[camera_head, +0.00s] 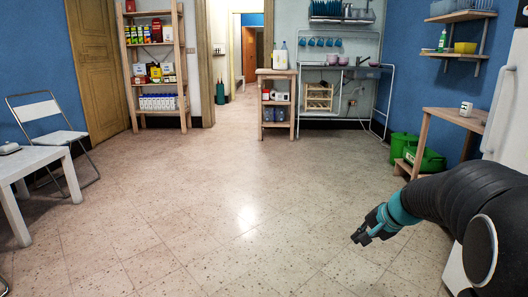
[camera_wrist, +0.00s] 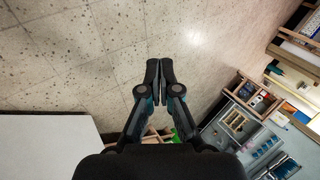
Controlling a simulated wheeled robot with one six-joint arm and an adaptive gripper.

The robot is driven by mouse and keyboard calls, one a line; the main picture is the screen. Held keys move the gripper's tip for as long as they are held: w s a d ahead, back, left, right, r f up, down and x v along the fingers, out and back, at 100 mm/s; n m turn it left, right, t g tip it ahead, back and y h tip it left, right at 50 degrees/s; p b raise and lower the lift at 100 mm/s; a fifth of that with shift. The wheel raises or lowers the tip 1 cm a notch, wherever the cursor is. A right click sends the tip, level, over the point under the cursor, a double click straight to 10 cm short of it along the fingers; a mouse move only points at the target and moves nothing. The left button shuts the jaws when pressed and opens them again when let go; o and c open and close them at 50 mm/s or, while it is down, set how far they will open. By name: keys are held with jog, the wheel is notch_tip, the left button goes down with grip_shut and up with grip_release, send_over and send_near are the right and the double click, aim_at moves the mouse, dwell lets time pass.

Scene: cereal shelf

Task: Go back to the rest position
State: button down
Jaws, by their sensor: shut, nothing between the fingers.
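My gripper (camera_head: 364,237) is at the lower right of the head view, at the end of my black arm. It hangs in the air over the bare tiled floor (camera_head: 225,200). In the wrist view my gripper (camera_wrist: 159,70) points over the same floor, with its two fingertips together. It is shut and holds nothing. No object touches it.
A wooden shelf (camera_head: 131,54) with boxes stands at the back left. A wooden trolley (camera_head: 277,73) and a sink unit stand at the back. A small wooden table (camera_head: 455,116) and green bins (camera_head: 403,147) are at the right. A white table (camera_head: 35,160) and folding chair (camera_head: 58,136) are at the left.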

jog(key=s+a+r+n+g+h+p, duration=0.2)
jog(key=s+a+n, duration=0.15)
jog(key=s, duration=0.85)
jog(key=s+a+r+n+g+h+p, duration=0.1)
jog(key=s+a+n+h+p, duration=0.2)
jog(key=s, duration=0.9)
jog(key=s+a+r+n+t+y+p, duration=0.1)
jog(key=s+a+r+n+t, duration=0.1)
jog(key=s+r, duration=0.3)
jog(key=shift+a+r+n, duration=0.55)
jog(key=shift+a+r, duration=0.15)
jog(key=shift+r, duration=0.1)
